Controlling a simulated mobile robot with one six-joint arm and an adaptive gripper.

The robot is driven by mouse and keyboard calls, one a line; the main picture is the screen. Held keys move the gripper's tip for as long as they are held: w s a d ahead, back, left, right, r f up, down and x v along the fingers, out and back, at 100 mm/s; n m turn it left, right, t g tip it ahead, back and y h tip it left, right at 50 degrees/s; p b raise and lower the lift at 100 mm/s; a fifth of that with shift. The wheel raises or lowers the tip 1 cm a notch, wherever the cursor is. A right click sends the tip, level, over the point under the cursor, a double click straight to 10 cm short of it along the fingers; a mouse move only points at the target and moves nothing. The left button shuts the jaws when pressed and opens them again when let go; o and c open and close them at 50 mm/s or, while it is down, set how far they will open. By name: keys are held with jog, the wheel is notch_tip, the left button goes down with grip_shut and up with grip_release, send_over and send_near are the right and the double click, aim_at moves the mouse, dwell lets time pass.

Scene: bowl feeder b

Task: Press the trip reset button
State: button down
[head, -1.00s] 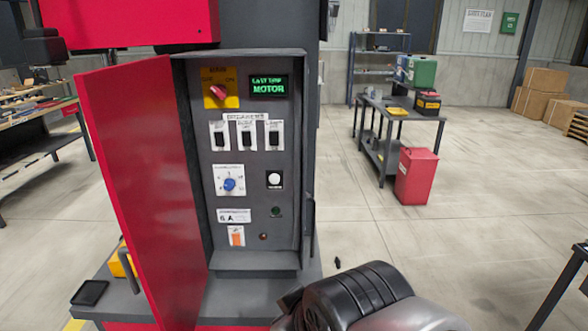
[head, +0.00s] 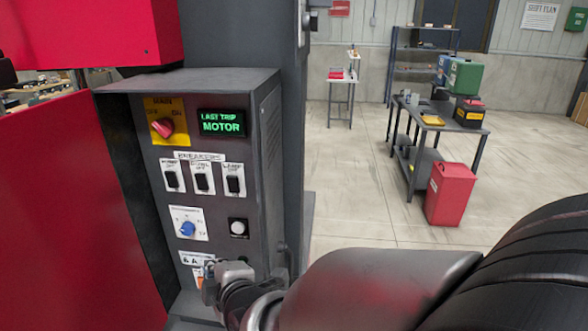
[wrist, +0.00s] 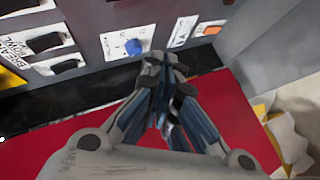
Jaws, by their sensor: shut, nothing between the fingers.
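The grey control panel (head: 265,130) stands open, with a lit display (head: 221,123) reading "LAST TRIP MOTOR". A white round button (head: 238,228) sits on a black square at lower right; its label is too small to read. A dark green round button (head: 243,261) shows partly below it, just above my arm. I cannot tell by lettering which one is trip reset. My gripper (head: 213,284) is shut and empty in front of the panel's lower part, below the white button. In the wrist view my gripper (wrist: 172,62) covers the area below the blue knob.
A red main switch (head: 162,127), several black breaker switches (head: 203,182) and a blue rotary knob (head: 188,229) share the panel. An orange piece (wrist: 210,30) shows in the wrist view. The open red door (head: 60,210) bounds the left.

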aim_at(238, 228)
jog(key=shift+s+a, duration=0.15)
jog(key=shift+s, duration=0.05)
jog(key=shift+w, duration=0.1)
jog(key=w+p, duration=0.1)
jog(key=w, duration=0.7)
jog(key=shift+w+d+p, duration=0.35)
jog(key=shift+w+d, duration=0.05)
jog(key=shift+d, duration=0.05)
jog(key=shift+w, duration=0.15)
dwell(1.0)
jog(key=shift+w, duration=0.3)
